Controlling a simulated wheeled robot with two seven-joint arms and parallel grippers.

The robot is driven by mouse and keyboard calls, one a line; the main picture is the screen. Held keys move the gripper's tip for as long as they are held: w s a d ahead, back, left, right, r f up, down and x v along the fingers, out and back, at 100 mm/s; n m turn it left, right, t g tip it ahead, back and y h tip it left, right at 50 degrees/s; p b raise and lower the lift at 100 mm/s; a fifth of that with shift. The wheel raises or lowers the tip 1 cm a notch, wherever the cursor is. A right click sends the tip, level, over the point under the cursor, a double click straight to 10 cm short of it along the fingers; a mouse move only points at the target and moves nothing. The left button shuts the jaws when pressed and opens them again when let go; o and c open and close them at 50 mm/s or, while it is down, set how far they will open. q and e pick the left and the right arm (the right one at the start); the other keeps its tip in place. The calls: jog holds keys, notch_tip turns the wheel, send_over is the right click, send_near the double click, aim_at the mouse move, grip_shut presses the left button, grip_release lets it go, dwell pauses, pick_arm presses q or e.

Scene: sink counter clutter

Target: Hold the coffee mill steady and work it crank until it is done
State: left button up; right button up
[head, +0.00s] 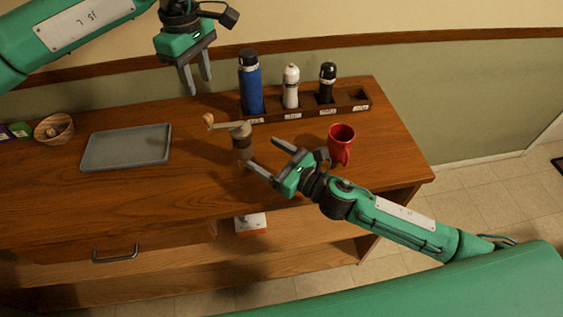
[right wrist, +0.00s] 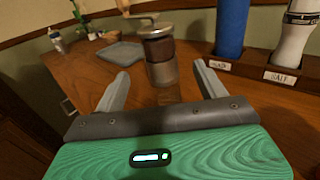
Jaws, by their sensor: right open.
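The crank's far end is cut off at the top there. My left gripper (head: 199,86) is open and empty, above the counter's back edge.
A rack (head: 357,104) at the back holds a blue bottle (head: 250,85), a white bottle (head: 291,88) and a black one (head: 326,85). A red mug (head: 341,138) stands close behind my right gripper. A grey tray (head: 127,147) and a wooden bowl (head: 54,128) lie left.

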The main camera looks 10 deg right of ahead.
aim_at(250, 144)
jog(key=x, duration=0.9)
jog(key=shift+c, duration=0.2)
pick_arm(q)
jog(key=shift+o, duration=0.5)
pick_arm(e)
jog(key=c, duration=1.2)
jog(key=shift+c, duration=0.3)
pick_arm(q)
notch_tip(250, 144, down, 11)
jog(key=n, duration=1.4)
pick_arm(e)
jog(key=shift+d, duration=0.1)
pick_arm(q)
jog(key=shift+c, duration=0.2)
